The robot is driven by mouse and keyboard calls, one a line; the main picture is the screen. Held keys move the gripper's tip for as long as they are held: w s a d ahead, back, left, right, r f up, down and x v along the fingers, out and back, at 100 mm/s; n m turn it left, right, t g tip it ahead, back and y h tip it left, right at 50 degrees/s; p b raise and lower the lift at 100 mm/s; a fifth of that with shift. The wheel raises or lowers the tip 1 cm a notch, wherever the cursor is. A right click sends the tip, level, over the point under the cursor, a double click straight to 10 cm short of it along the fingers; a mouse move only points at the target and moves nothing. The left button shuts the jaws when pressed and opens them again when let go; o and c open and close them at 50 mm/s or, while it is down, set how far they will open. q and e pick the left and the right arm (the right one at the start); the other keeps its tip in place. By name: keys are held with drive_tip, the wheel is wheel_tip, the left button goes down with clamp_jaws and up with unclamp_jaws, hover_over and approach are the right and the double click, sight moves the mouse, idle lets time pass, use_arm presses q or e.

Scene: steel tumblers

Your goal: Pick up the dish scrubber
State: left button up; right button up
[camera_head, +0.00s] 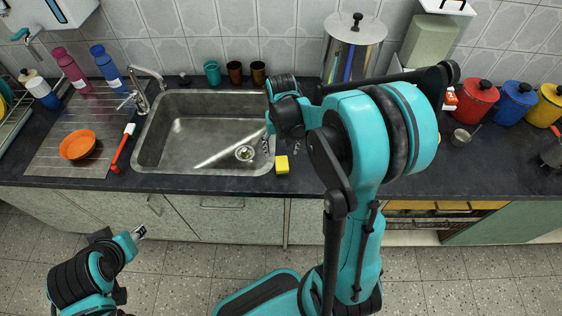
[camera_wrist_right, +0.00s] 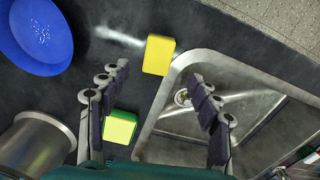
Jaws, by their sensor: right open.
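A plain yellow sponge (camera_head: 282,164) lies on the dark counter by the sink's front right corner; it also shows in the right wrist view (camera_wrist_right: 158,54). A second scrubber, yellow with a green edge (camera_wrist_right: 119,127), lies beside the sink near one finger; my arm hides it in the head view. A red-handled brush-like tool (camera_head: 123,147) lies left of the sink. I cannot tell which is named the dish scrubber. My right gripper (camera_wrist_right: 158,84) is open and empty, above the sink's right edge. My left gripper (camera_head: 139,232) is low in front of the counter; its jaws are unclear.
The steel sink (camera_head: 205,125) is empty. A blue bowl (camera_wrist_right: 38,30) and a metal pot (camera_wrist_right: 35,145) stand near the right gripper. Several cups (camera_head: 235,72) line the wall behind the sink. An orange bowl (camera_head: 77,145) sits on the drainboard.

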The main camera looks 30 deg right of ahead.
sight(282, 163)
drive_tip(key=f, duration=0.1)
drive_tip(key=f+b, duration=0.1)
drive_tip(key=f, duration=0.1)
drive_tip(key=shift+s+d, duration=0.1)
drive_tip(key=shift+d, duration=0.1)
wheel_tip(282, 163, down, 5)
drive_tip(key=b, duration=0.2)
drive_tip(key=shift+b, duration=0.4)
drive_tip(key=shift+r, duration=0.15)
drive_tip(key=c, duration=0.9)
